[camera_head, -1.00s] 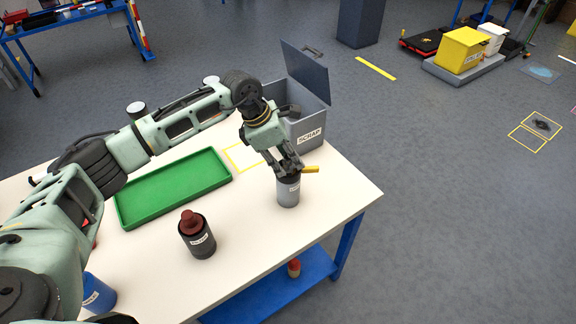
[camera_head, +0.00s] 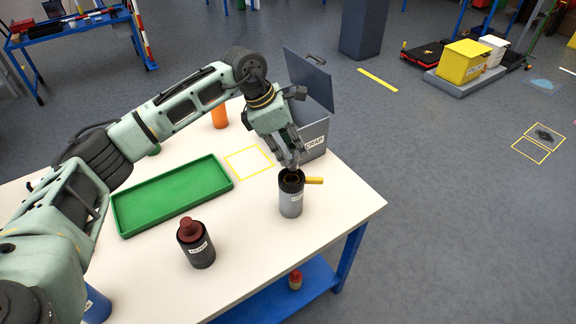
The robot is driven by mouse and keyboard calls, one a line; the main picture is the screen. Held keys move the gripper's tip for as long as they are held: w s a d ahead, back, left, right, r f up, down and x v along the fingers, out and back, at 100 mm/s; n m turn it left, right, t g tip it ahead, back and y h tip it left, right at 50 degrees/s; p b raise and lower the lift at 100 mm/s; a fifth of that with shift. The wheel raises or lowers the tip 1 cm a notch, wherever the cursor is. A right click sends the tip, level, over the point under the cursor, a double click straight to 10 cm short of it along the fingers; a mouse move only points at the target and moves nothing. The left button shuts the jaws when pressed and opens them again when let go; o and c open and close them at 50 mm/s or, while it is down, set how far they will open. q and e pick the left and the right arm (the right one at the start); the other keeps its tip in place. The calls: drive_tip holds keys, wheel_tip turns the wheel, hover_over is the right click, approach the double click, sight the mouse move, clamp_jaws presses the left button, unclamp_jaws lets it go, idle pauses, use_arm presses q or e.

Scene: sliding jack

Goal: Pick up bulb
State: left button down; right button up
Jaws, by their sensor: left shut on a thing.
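My left gripper (camera_head: 292,160) is just above a grey canister (camera_head: 291,204), at or over its open dark top. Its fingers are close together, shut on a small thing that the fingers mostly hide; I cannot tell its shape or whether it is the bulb. No bulb shows clearly. My right gripper is not in view.
A green tray (camera_head: 128,232) lies empty on the white table (camera_head: 255,262). Behind the gripper stands a grey scrap bin (camera_head: 315,138) with its lid raised. An orange cylinder (camera_head: 219,117) stands farther back. A yellow outlined square (camera_head: 249,162) on the table is bare.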

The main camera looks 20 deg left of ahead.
use_arm(q)
drive_tip(key=w+r+b, duration=0.2)
drive_tip(key=w+r, duration=0.4)
drive_tip(key=w, duration=0.4)
drive_tip(key=shift+d, duration=0.35)
